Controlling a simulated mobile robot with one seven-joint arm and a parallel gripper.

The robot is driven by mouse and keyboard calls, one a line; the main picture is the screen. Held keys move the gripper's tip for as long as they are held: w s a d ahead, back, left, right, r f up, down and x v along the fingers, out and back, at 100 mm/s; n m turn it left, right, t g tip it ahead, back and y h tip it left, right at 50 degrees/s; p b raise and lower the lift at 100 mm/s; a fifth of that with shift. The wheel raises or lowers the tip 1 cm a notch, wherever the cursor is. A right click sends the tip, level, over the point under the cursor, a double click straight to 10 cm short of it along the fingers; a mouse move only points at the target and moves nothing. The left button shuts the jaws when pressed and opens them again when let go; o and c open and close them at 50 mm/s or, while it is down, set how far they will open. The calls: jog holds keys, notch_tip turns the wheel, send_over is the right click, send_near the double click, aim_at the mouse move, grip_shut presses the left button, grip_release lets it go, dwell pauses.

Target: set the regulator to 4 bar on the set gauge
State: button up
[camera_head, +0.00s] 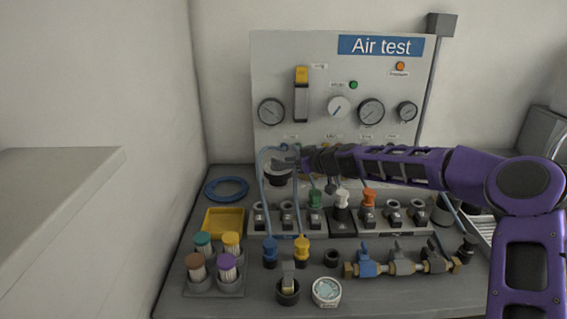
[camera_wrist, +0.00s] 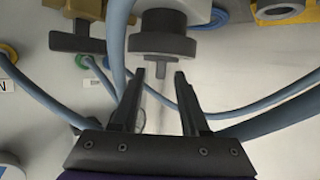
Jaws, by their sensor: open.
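The wall panel (camera_head: 350,60) marked "Air test" carries several round gauges: a far-left gauge (camera_head: 271,112), a white-faced one (camera_head: 339,107), a larger one (camera_head: 371,112) and a small right one (camera_head: 407,112). Their labels and readings are too small to read, so I cannot tell which is the set gauge. My gripper (camera_wrist: 170,76) is open and empty. A dark round knob (camera_wrist: 163,45) with a short stem, possibly the regulator's, is just ahead of its fingertips. In the head view my gripper (camera_head: 288,160) is at the panel's lower left, partly hiding the fittings there.
Blue hoses (camera_wrist: 65,110) loop around my fingers in the wrist view. A dark T-shaped handle (camera_wrist: 75,40) is left of the knob. Below my arm stand a row of sockets (camera_head: 340,226), blue and yellow plugs, a valve manifold (camera_head: 400,268) and a yellow tray (camera_head: 224,221).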

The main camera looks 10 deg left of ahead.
jog(key=shift+w+a+f, duration=0.3)
jog(key=shift+w+a, duration=0.05)
jog(key=shift+a, duration=0.2)
jog(key=shift+c, duration=0.3)
grip_shut()
